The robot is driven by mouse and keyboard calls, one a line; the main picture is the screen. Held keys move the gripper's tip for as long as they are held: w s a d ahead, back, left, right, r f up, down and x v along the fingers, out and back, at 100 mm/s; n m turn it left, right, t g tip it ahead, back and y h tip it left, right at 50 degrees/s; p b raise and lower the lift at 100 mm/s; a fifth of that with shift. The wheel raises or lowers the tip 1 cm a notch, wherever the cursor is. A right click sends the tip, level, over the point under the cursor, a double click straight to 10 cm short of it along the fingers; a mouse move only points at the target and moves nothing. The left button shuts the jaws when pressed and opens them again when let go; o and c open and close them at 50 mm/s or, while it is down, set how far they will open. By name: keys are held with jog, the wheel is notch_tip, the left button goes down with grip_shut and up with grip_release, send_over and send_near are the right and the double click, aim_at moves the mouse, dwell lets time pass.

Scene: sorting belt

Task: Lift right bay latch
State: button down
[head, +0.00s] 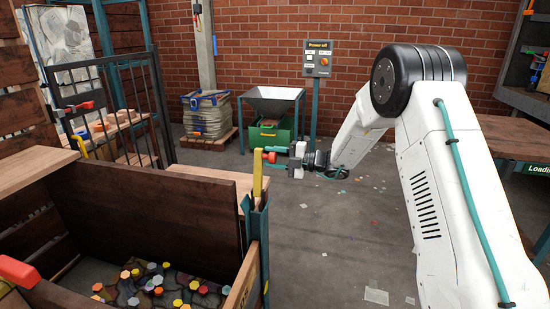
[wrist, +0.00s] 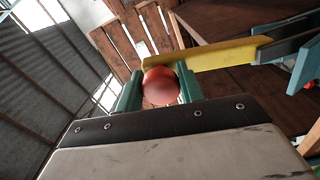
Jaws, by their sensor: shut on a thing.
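The bay latch is a yellow bar (head: 257,175) with a round red knob; it stands upright at the teal post (head: 256,235) on the bay's right front corner. My gripper (head: 269,157) reaches in from the right, level with the bar's upper part, and is shut on the red knob. In the wrist view the red knob (wrist: 160,88) sits between my two teal fingers, and the yellow latch bar (wrist: 220,53) runs off to the right from behind it. The bar's lower end is hidden behind the post in the head view.
The wooden bay (head: 150,215) holds several coloured hexagonal pieces at its bottom. A red handle (head: 18,271) is at the left front. A barred gate (head: 115,110), a hopper over a green bin (head: 270,136) and a control box (head: 318,58) stand behind. Open floor lies right.

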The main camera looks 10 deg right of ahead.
jog(key=c, duration=0.9)
grip_release()
jog(key=shift+a, duration=0.15)
jog(key=v, duration=0.8)
